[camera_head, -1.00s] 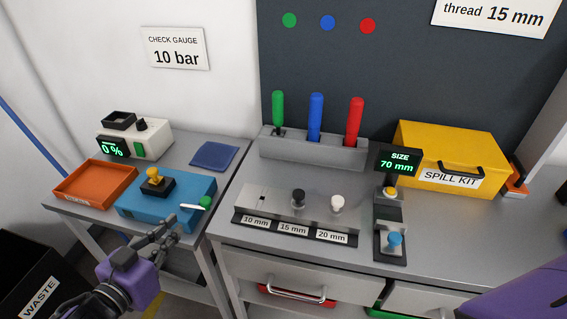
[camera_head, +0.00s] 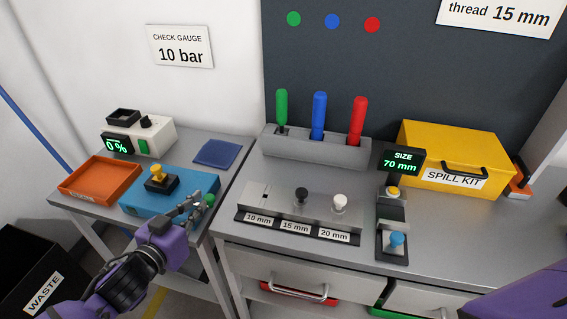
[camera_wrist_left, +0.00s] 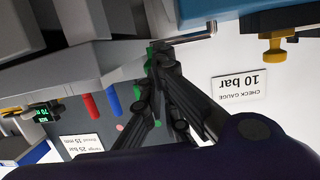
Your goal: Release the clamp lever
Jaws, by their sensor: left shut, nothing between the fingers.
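The blue box (camera_head: 160,203) on the left table has a yellow knob on a black block (camera_head: 160,180) on top. Its clamp lever, with a green knob (camera_head: 209,199), is at the right front corner. The lever's pale bar is mostly hidden behind my left gripper (camera_head: 197,205). My left gripper is shut and empty, with its fingertips right by the lever. In the left wrist view a grey bar, likely the lever (camera_wrist_left: 182,40), runs close to the fingertips (camera_wrist_left: 160,52); contact cannot be told. My right gripper is out of view.
An orange tray (camera_head: 75,190) and a gauge unit reading 0 % (camera_head: 160,138) stand beside the blue box. A blue cloth (camera_head: 217,152) lies behind it. The grey workbench (camera_head: 340,258) is to the right. A black waste bin (camera_head: 22,255) stands at lower left.

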